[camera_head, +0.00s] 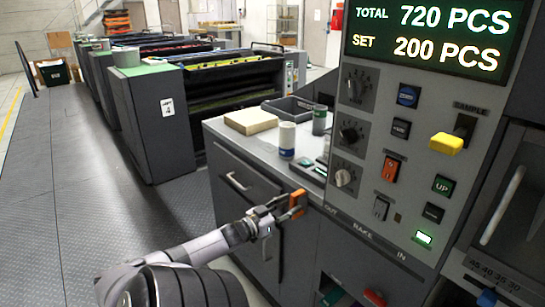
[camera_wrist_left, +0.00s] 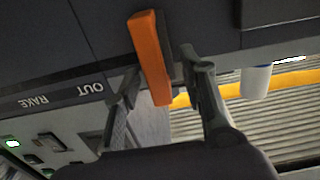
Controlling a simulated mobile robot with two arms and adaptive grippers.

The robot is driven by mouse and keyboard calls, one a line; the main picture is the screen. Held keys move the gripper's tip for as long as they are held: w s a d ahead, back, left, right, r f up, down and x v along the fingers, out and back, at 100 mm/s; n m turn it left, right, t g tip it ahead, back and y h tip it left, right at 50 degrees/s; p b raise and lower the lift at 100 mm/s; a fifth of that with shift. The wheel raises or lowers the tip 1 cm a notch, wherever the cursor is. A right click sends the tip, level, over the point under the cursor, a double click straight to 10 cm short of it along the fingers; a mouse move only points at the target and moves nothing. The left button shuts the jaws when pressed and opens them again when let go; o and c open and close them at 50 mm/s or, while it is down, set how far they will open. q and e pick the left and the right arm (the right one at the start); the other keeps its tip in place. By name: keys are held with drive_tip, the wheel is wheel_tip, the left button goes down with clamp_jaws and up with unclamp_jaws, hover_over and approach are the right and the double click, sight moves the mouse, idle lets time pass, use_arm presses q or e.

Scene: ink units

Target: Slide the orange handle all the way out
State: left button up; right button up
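The orange handle (camera_head: 297,203) is a short upright bar at the front edge of the grey console, left of the printed words OUT, RAKE and IN. In the left wrist view the orange handle (camera_wrist_left: 150,55) appears tilted, with a dark side face. My left gripper (camera_head: 282,206) is at the handle. In the wrist view its fingers (camera_wrist_left: 160,72) are spread, one on each side of the handle's lower part. A small gap shows on the right finger's side; contact on the other side is unclear. My right gripper is in neither view.
The control panel (camera_head: 375,120) with knobs and buttons rises at the right. A cabinet with a bar handle (camera_head: 237,183) is below. The floor at left is clear.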

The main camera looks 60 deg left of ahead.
use_arm(q)
drive_tip(key=v, duration=1)
drive_tip(key=shift+a, duration=0.1)
drive_tip(key=s+d+f+g, duration=0.3)
drive_tip(key=s+f, duration=0.1)
drive_tip(key=f, duration=0.7)
drive_tip(key=s+d+f+n+g, duration=0.1)
drive_tip(key=s+d+f+g, duration=0.25)
drive_tip(key=f, duration=0.75)
drive_tip(key=s+d+f+g, duration=0.2)
drive_tip(key=s+d+f, duration=0.15)
drive_tip(key=f, duration=0.65)
drive_tip(key=s+d+f+m+g+h, duration=0.1)
drive_tip(key=s+d+f, duration=0.3)
drive_tip(key=d, duration=0.6)
drive_tip(key=s+d+f+m+g+h, duration=0.2)
drive_tip(key=s+d+f+m+g, duration=0.1)
drive_tip(key=d+f, duration=0.6)
drive_tip(key=s+d+f+m+g+h, duration=0.1)
drive_tip(key=s+d+f+g, duration=0.3)
drive_tip(key=d, duration=0.8)
wheel_tip(320, 180, down, 3)
drive_tip(key=shift+s+d+r+m, duration=0.2)
drive_tip(key=shift+s+m, duration=0.5)
drive_tip(key=shift+s, duration=0.4)
drive_tip(key=shift+a, duration=0.1)
drive_tip(key=shift+c, duration=0.6)
